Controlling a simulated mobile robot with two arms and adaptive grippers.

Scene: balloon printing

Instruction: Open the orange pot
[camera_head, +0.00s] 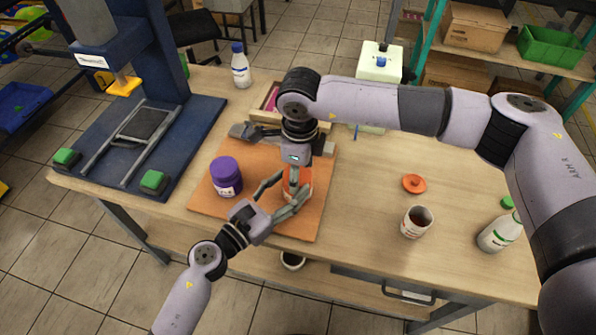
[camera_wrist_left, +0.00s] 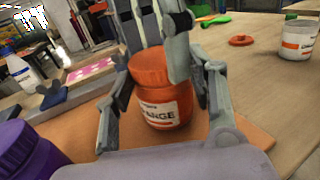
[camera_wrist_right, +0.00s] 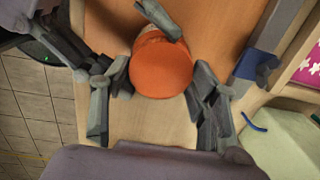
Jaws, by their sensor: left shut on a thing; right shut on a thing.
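The orange pot (camera_head: 304,190) with an orange lid stands on the orange-brown board (camera_head: 215,207). Its label, ending in "ANGE", shows in the left wrist view (camera_wrist_left: 160,113). My left gripper (camera_head: 288,203) is shut on the pot's body from the side, a finger on either side. My right gripper (camera_head: 296,178) reaches down from above and is shut on the lid. The round lid (camera_wrist_right: 160,68) shows between its fingers in the right wrist view. The lid appears seated on the pot; the fingers partly hide the seam.
A purple-lidded jar (camera_head: 226,177) stands left on the board. An open white pot (camera_head: 416,222) and a loose orange lid (camera_head: 413,183) are to the right, with a green-capped bottle (camera_head: 497,234). A blue press (camera_head: 150,130) stands left; a white bottle (camera_head: 240,67) is behind.

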